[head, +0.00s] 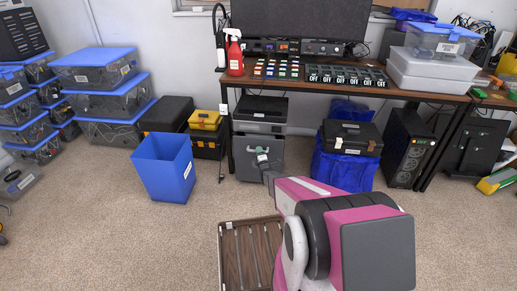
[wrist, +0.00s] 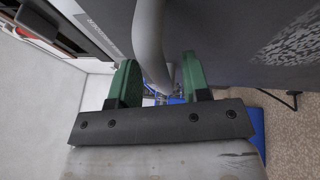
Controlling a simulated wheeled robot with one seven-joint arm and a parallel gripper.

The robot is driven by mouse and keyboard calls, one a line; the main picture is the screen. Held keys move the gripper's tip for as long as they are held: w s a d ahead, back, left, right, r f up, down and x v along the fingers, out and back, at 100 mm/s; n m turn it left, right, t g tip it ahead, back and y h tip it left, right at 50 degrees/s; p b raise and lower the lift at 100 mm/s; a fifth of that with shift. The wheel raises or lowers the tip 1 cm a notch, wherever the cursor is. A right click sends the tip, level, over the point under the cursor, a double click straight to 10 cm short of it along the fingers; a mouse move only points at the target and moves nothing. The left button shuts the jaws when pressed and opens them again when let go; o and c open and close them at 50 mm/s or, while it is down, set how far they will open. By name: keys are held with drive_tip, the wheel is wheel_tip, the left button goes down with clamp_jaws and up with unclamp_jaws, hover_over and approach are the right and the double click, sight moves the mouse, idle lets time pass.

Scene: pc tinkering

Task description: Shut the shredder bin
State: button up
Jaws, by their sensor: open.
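The shredder (head: 262,110) stands under the left end of the desk, with its grey bin (head: 247,172) below the dark upper unit. In the head view I cannot tell exactly how far the bin is pulled out. My gripper (head: 264,158) is at the bin's front, and my arm hides part of the floor before it. In the wrist view my gripper (wrist: 158,82) has two green fingers, apart. A grey curved handle (wrist: 149,40) runs between them, beside a grey panel (wrist: 215,35). I cannot tell whether the fingers touch the handle.
A blue open bin (head: 165,168) stands left of the shredder. A slatted wooden piece (head: 232,255) lies on the carpet near my arm. The carpet at front left is clear.

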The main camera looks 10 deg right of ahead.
drive_tip(key=shift+w+r, duration=0.1)
drive_tip(key=shift+w, duration=0.4)
clamp_jaws()
drive_tip(key=shift+w+d, duration=0.25)
drive_tip(key=shift+w, duration=0.65)
drive_tip(key=shift+w+d, duration=0.25)
drive_tip(key=shift+w, duration=0.65)
unclamp_jaws()
drive_tip(key=shift+s, duration=0.15)
drive_tip(key=a+v, duration=0.1)
drive_tip(key=v, duration=0.9)
drive_tip(key=shift+s+d, duration=0.35)
drive_tip(key=shift+d, duration=0.15)
